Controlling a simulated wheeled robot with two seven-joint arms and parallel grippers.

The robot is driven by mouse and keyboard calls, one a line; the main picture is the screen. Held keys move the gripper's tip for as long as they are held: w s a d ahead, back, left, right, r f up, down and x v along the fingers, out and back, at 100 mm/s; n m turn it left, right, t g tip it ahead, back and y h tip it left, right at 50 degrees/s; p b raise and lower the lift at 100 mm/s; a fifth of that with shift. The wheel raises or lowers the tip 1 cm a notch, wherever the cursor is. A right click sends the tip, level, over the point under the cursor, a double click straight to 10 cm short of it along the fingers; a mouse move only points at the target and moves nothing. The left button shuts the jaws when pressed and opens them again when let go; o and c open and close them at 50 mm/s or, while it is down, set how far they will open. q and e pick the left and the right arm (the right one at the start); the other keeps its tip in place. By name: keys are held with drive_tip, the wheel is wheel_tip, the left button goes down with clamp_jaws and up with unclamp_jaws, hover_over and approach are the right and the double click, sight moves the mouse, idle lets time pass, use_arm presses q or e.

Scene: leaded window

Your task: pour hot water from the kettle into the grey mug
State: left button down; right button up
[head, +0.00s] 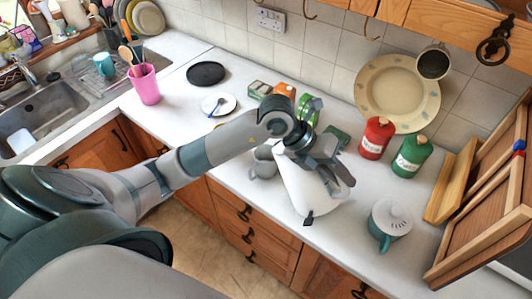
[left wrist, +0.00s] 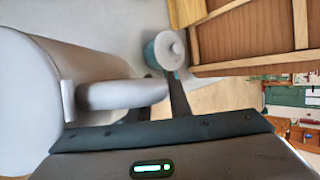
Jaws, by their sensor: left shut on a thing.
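The white kettle (head: 300,188) is in the middle of the counter in the head view, partly covered by my left gripper (head: 334,172). That gripper is shut on the kettle's handle. In the left wrist view the kettle's pale body (left wrist: 35,85) fills the left side, and its handle (left wrist: 120,95) runs to the gripper's fingers (left wrist: 175,95). The grey mug (head: 264,163) stands just left of the kettle, partly hidden by my arm and the kettle. I cannot tell whether the kettle touches the counter. No water stream shows, and the mug's inside is hidden. My right gripper is not in view.
A teal lidded pot (head: 390,220) stands right of the kettle. Red (head: 376,138) and green (head: 411,157) bottles stand behind it. A white saucer (head: 218,105) and a black disc (head: 206,74) lie farther left. A wooden rack (head: 490,200) bounds the right. The counter's front edge is close.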

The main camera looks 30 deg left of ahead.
sight(348, 189)
use_arm(q)
drive_tip(key=d+f+y, duration=0.2)
drive_tip(key=d+f, duration=0.1)
drive_tip(key=shift+s+d+m+y+b, duration=0.2)
drive_tip(key=shift+s+m+y+b, duration=0.1)
drive_tip(key=shift+m+y+b, duration=0.1)
wheel_tip(348, 189, down, 7)
drive_tip(key=d+m+t+y+b, duration=0.1)
drive_tip(key=y+b, duration=0.2)
drive_tip(key=y, duration=0.1)
drive_tip(key=shift+s+d, duration=0.15)
drive_tip(key=shift+d, duration=0.1)
